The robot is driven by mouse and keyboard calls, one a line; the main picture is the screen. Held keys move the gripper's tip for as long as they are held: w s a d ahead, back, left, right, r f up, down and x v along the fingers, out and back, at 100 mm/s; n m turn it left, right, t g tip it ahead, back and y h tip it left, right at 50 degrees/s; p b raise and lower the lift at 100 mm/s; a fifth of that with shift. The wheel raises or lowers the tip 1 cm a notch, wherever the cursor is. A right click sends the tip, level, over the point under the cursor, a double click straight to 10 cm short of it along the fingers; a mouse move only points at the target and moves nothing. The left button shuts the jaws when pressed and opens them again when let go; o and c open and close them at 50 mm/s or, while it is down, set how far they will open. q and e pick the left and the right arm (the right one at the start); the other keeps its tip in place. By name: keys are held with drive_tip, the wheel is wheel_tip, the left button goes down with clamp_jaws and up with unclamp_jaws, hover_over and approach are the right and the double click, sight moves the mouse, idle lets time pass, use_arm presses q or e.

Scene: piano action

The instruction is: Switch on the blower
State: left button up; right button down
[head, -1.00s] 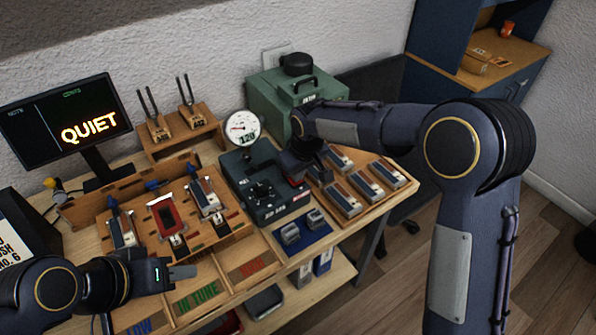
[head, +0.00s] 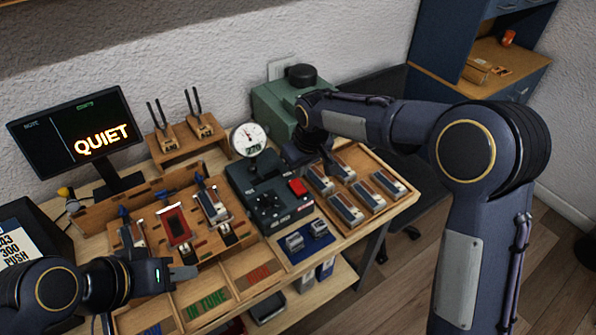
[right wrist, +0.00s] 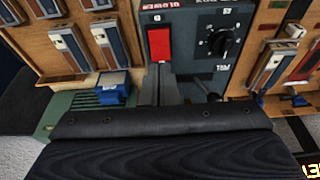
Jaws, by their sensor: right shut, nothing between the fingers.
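The red rocker switch (head: 297,187) is on the right side of the dark grey control box (head: 240,178), uncovered. In the right wrist view the red switch (right wrist: 159,43) sits beside a black knob (right wrist: 222,41), under an upside-down label that seems to read BLOWER. My right gripper (right wrist: 160,90) is shut and empty, its tips just short of the switch and apart from it. In the head view its fingertips are mostly hidden behind the wrist. A round gauge (head: 249,139) stands at the box. My left gripper (head: 183,272) is over the bench's front left; its finger gap is unclear.
A green machine (head: 268,106) stands behind the box. A wooden tray (head: 385,213) of several key-like blocks lies to the right. A wooden rack (head: 150,215) with several parts is on the left. The monitor (head: 40,130) reads QUIET.

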drive_tip(key=s+d+r+b, duration=0.1)
drive_tip(key=s+d+r, duration=0.1)
drive_tip(key=r, duration=0.5)
drive_tip(key=shift+s+d+r, duration=0.2)
drive_tip(key=shift+s+r, duration=0.05)
drive_tip(key=shift+s, duration=0.5)
drive_tip(key=s+d+r+m+t+y, duration=0.1)
drive_tip(key=s+d+r+m+y, duration=0.2)
drive_tip(key=s+d, duration=1)
drive_tip(key=s+d+f+m+t, duration=0.1)
drive_tip(key=s+d+f+m, duration=0.1)
drive_tip(key=s, duration=0.5)
drive_tip(key=s+d+f+m+t, duration=0.1)
drive_tip(key=s+d+f+m, duration=0.2)
drive_tip(key=s, duration=0.4)
drive_tip(key=shift+f+m+h, duration=0.3)
drive_tip(key=shift+f+h, duration=0.1)
drive_tip(key=shift+f, duration=0.05)
